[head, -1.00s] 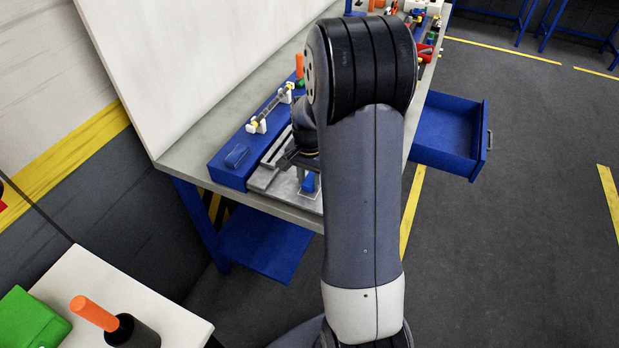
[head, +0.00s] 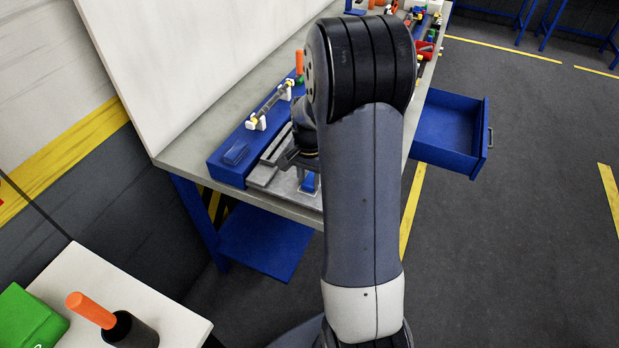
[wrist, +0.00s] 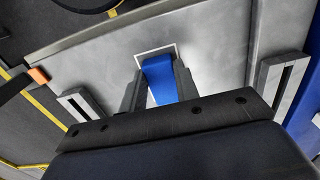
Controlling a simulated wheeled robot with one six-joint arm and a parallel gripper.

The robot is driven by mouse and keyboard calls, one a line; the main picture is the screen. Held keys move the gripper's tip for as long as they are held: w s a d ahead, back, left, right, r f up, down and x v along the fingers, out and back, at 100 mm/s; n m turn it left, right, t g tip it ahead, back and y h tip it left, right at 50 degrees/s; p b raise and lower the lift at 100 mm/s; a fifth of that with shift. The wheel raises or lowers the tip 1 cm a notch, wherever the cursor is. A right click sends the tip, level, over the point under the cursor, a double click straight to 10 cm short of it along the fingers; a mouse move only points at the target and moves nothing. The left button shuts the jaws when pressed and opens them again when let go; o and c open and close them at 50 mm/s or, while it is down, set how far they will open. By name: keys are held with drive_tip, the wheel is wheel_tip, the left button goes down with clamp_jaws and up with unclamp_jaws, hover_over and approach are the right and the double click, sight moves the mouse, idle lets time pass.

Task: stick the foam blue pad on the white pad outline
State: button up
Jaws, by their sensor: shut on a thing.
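The foam blue pad (wrist: 160,80) is between the fingers of my gripper (wrist: 158,92) in the wrist view, with its far end over the white pad outline (wrist: 173,47). The outline is a thin white rectangle on the grey metal plate, and the pad and fingers hide its near part. I cannot tell whether the pad touches the plate. In the head view the blue pad (head: 309,182) shows low over the plate beside my arm. My gripper is shut on it.
The grey plate (wrist: 225,40) is bare around the outline. Two slotted grey blocks stand on either side, the right one (wrist: 275,85) near a blue edge. In the head view, a blue bed (head: 228,172) carries a rod on white holders. A blue drawer (head: 450,130) stands open.

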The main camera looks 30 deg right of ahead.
sight(309, 182)
idle(0.4)
drive_tip(key=o, duration=0.9)
wheel_tip(309, 182, up, 11)
drive_tip(key=shift+f+b, duration=0.15)
drive_tip(key=shift+b, duration=0.25)
